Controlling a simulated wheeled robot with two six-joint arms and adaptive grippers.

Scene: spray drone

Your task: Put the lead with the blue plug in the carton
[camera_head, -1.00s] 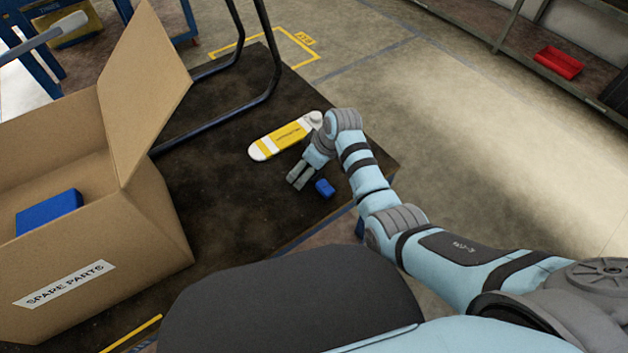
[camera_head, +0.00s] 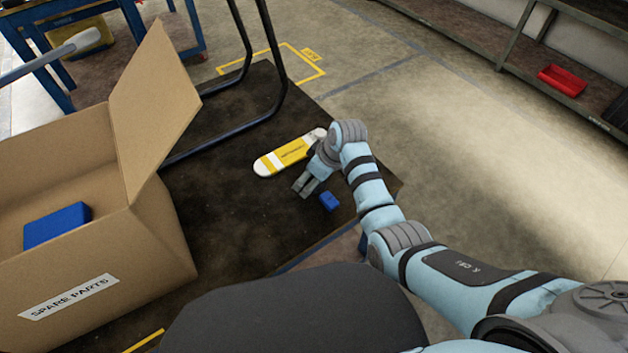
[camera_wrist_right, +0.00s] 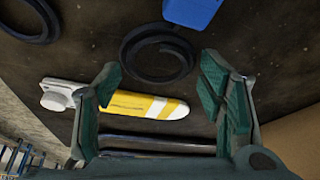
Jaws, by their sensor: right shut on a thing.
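The carton (camera_head: 135,245), labelled SPARE PARTS, stands open at the left in the head view, with a blue block (camera_head: 57,225) inside. My right gripper (camera_head: 303,186) is low over the dark mat, to the right of the carton. In the right wrist view its fingers (camera_wrist_right: 160,75) stand apart, one on each side of a dark coiled lead (camera_wrist_right: 157,36), and are shut on it. A second dark coil (camera_wrist_right: 32,18) lies at the upper left there. My left gripper is not in view.
A dark tubular frame (camera_head: 270,100) stands on the mat (camera_head: 235,235) between carton and bottle. A red tray (camera_head: 562,79) is on a far shelf.

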